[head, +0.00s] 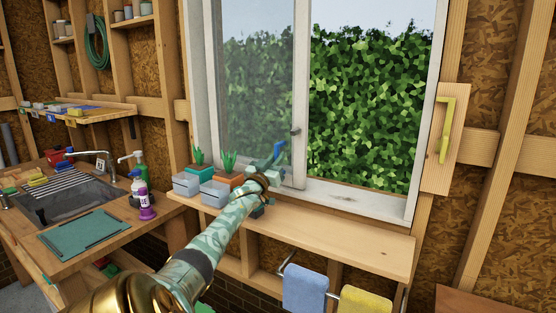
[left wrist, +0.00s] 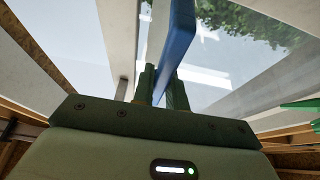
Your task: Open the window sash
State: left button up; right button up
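The white-framed window (head: 425,110) fills the upper middle of the head view. Its left half has a hazy glazed pane, bounded by a white upright stile (head: 301,90) with a small dark catch (head: 295,131). The right half shows the hedge clearly; I cannot tell whether glass is there. My left gripper (head: 268,172) is over the sill, in front of the lower part of the left half. In the left wrist view the blue bar (left wrist: 180,35) stands between the two green fingers (left wrist: 162,88). My right gripper is out of view.
Two towels (head: 305,290) hang on a rail below. A yellow lever (head: 445,130) is on a board at right. A sink (head: 70,200) and bottles are at left.

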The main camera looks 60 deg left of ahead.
pick_arm(q)
jog(key=o, duration=0.3)
jog(key=shift+o, duration=0.2)
jog(key=shift+s+f, duration=0.1)
jog(key=p+v, duration=0.4)
jog(key=v, duration=1.2)
jog(key=shift+s, duration=0.1)
